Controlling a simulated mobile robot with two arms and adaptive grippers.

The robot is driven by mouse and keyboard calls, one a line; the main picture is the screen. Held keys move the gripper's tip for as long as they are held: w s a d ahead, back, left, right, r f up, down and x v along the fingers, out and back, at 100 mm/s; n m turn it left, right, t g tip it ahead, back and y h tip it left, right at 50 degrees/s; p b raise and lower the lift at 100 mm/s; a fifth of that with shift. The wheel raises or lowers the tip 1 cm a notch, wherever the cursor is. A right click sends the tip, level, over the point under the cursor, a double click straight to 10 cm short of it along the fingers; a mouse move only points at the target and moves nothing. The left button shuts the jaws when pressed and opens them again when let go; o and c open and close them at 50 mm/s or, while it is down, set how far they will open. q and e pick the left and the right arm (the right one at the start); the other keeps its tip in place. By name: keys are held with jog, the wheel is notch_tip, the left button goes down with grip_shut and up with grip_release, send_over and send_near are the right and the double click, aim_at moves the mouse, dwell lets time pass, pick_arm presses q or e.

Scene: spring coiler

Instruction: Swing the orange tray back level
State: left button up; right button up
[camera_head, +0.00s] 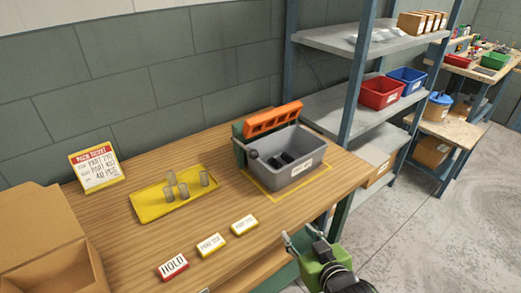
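The orange tray (273,119) is a long slotted piece on a dark green stand (240,150) at the back of the wooden bench. Its row of slots faces forward and it looks tipped, though the exact angle is hard to tell. A grey bin (297,172) with dark pieces inside stands directly in front of and below it. A dark round knob (253,154) shows at the stand's left side. My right gripper (300,237) is at the bottom, off the bench's front edge, with its fingers apart and nothing between them. It is well short of the tray. My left gripper is out of view.
A yellow tray (176,199) with several grey cylinders lies to the left. A ticket sign (97,168), a cardboard box (40,240), a HOLD label (172,267) and two yellow-edged labels (211,244) are on the bench (310,205). A shelf rack (347,108) stands close on the right.

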aim_at(256, 158)
jog(key=w+a+r+n+t+y, duration=0.1)
jog(key=w+a+r+t+y, duration=0.1)
jog(key=w+a+r, duration=0.3)
jog(key=w+a+r+n+t+y, duration=0.1)
jog(key=w+a+r+t, duration=0.15)
jog(key=r, duration=0.35)
jog(key=x, duration=0.4)
jog(key=p+x, duration=0.1)
jog(key=x, duration=0.8)
jog(key=shift+w+d+f+p, duration=0.1)
jog(key=shift+w+d+p, duration=0.15)
jog(key=shift+d+p, duration=0.05)
grip_shut()
